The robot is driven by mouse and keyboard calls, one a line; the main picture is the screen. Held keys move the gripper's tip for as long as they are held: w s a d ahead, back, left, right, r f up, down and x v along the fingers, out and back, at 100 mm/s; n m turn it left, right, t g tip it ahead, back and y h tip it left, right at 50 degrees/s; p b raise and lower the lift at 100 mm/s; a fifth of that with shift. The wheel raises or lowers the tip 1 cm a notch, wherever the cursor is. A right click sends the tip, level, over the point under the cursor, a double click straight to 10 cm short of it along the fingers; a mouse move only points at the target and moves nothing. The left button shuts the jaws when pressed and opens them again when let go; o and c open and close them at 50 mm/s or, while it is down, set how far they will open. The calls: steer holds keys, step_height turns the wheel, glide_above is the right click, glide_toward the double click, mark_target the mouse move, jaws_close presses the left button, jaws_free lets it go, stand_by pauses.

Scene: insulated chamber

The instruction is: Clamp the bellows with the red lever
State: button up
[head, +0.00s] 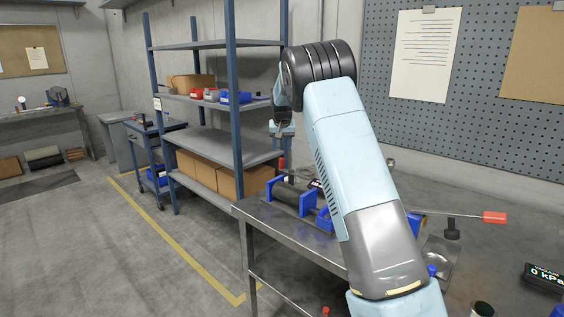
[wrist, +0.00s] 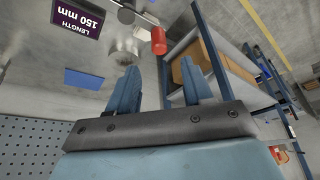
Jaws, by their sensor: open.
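My gripper (head: 283,130) is open and empty, raised above the far left end of the metal bench. In the wrist view its two fingers (wrist: 158,88) are spread apart. A small upright red handle (head: 281,163) stands below the gripper at the blue fixture (head: 276,188); a red handle also shows beyond the fingertips in the wrist view (wrist: 158,42). A dark cylinder (head: 292,196), perhaps the bellows, lies between the blue end pieces. A second lever with a red grip (head: 494,217) extends sideways at the right of the bench. My arm hides the bench's middle.
A purple display (wrist: 80,18) reading 150 mm stands near the handle. A black kPa display (head: 543,277) is at the bench's right. A blue-post shelf (head: 222,140) with boxes rises behind the bench's left end.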

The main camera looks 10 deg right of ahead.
mark_target(281, 160)
steer(key=x, duration=0.9)
steer(key=shift+c, duration=0.3)
jaws_close()
